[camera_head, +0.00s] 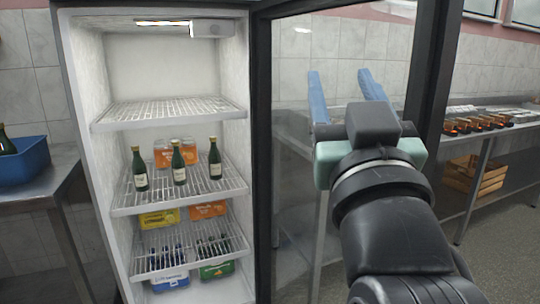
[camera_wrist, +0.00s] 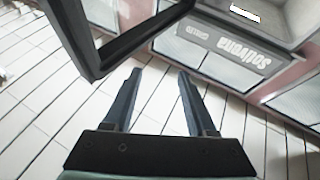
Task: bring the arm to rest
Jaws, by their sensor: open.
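My gripper (camera_head: 346,88) is raised in front of the fridge's open glass door (camera_head: 300,150) in the head view. Its two blue fingers are apart with nothing between them. In the wrist view my gripper (camera_wrist: 158,80) is also open and empty, with white wall tiles behind it. The dark door frame (camera_wrist: 90,50) shows at the upper left there, apart from the fingers in the picture. How close my arm is to the door glass I cannot tell.
The fridge (camera_head: 170,60) stands open, with three green bottles (camera_head: 179,162) on its middle shelf and drink packs below. A blue crate (camera_head: 25,160) stands on a steel table at left. A long counter (camera_head: 500,135) with a row of items and a wooden crate (camera_head: 475,177) are at right.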

